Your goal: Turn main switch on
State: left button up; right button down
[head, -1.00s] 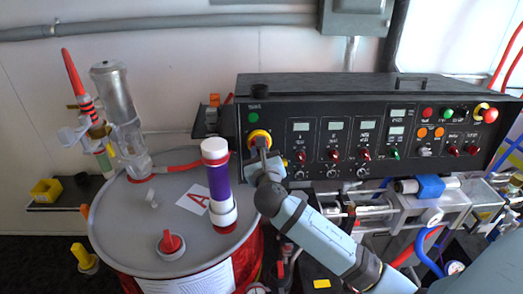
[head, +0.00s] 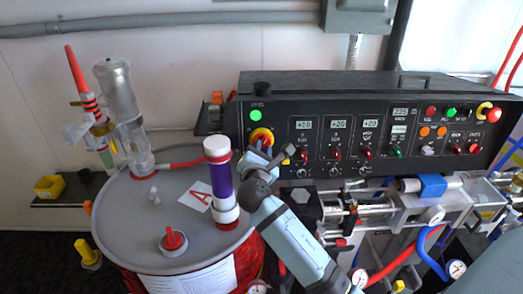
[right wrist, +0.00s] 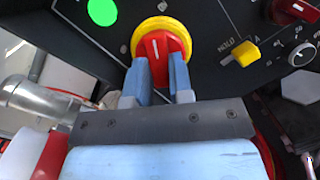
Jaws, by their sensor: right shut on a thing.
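The main switch (right wrist: 161,36) is a red rotary knob on a yellow round base, at the left end of the black control panel. It also shows in the head view (head: 261,136), partly hidden by my gripper. My right gripper (right wrist: 162,62) has its two blue fingers shut on the red knob, one on each side. In the head view my right gripper (head: 264,150) reaches the knob from below right. The round lamp (head: 255,116) above the switch glows bright green, and it also glows in the right wrist view (right wrist: 102,12). My left gripper is not in view.
The black control panel (head: 375,175) has lit displays and several small knobs. A yellow-tipped selector (right wrist: 245,51) sits right of the switch. A grey drum (head: 130,215) with a purple-and-white cylinder (head: 221,182) stands at left, close to my right arm. Pipework lies below the panel.

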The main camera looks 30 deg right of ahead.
jog(key=shift+m+g, duration=0.3)
jog(key=shift+m, duration=1)
jog(key=shift+r, duration=0.1)
jog(key=c, duration=1)
grip_release()
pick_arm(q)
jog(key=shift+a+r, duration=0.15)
